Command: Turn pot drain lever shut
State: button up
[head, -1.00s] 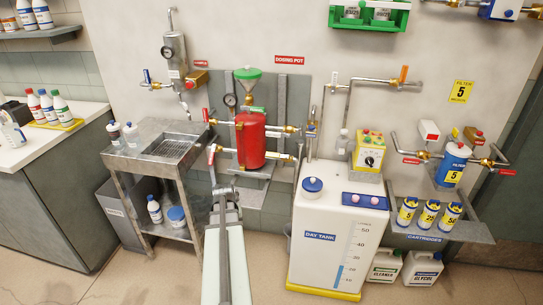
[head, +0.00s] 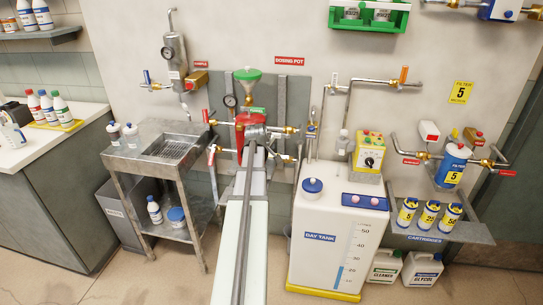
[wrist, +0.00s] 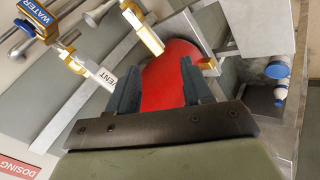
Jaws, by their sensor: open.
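The red dosing pot (head: 242,135) hangs on the wall plate under a green funnel. My gripper (wrist: 160,88) is open, with nothing between its jaws. In the wrist view its two dark fingers stand in front of the red pot (wrist: 168,70); I cannot tell whether they touch it. In the head view my arm hides most of the pot and the gripper's fingers. A red-tipped lever (head: 211,153) shows at lower left of the pot. A brass valve (wrist: 142,30) and another brass fitting (wrist: 207,63) flank the pot. No drain label is readable, so I cannot tell which lever is the drain.
The metal sink bench (head: 150,165) stands left and the white day tank (head: 325,245) right. Pipes and valves crowd both sides of the pot.

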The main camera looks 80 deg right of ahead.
jog(key=d+n, duration=0.1)
jog(key=n, duration=0.4)
send_near(271, 155)
jog(key=x, duration=0.8)
jog(key=shift+s+f+h, duration=0.15)
jog(key=shift+s+h, duration=0.1)
jog(key=shift+h, duration=0.15)
jog(key=shift+a, duration=0.1)
grip_shut()
